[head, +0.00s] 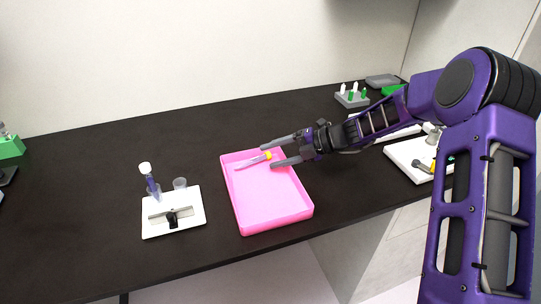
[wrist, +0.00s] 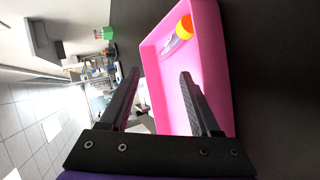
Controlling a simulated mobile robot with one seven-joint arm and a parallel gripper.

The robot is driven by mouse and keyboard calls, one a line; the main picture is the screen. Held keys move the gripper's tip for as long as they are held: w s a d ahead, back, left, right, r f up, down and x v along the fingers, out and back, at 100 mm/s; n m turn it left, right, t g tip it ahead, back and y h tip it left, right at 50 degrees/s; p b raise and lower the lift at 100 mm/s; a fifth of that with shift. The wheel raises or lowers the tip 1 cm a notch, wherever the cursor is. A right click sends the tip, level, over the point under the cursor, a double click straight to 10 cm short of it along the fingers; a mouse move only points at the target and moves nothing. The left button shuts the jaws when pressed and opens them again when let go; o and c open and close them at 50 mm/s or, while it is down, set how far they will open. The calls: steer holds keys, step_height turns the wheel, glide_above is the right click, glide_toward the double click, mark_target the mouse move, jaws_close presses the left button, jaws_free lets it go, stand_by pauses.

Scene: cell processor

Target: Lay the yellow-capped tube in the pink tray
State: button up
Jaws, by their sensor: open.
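The pink tray (head: 272,208) stands on the black bench in the middle of the head view. The yellow-capped tube (head: 252,160) lies in it near the far end, its cap (head: 268,156) to the right. My gripper (head: 266,157) is open, with its fingers on either side of the cap in the head view. In the wrist view the yellow-capped tube (wrist: 181,34) lies inside the pink tray (wrist: 213,60), beyond the fingertips of my gripper (wrist: 160,72). Nothing is between the fingers there.
A grey rack (head: 352,100) with several tubes stands at the back right. A white tray (head: 402,154) is right. The bench behind the pink tray is clear.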

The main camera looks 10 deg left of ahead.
steer(key=p+v, duration=0.1)
steer(key=v, duration=1.5)
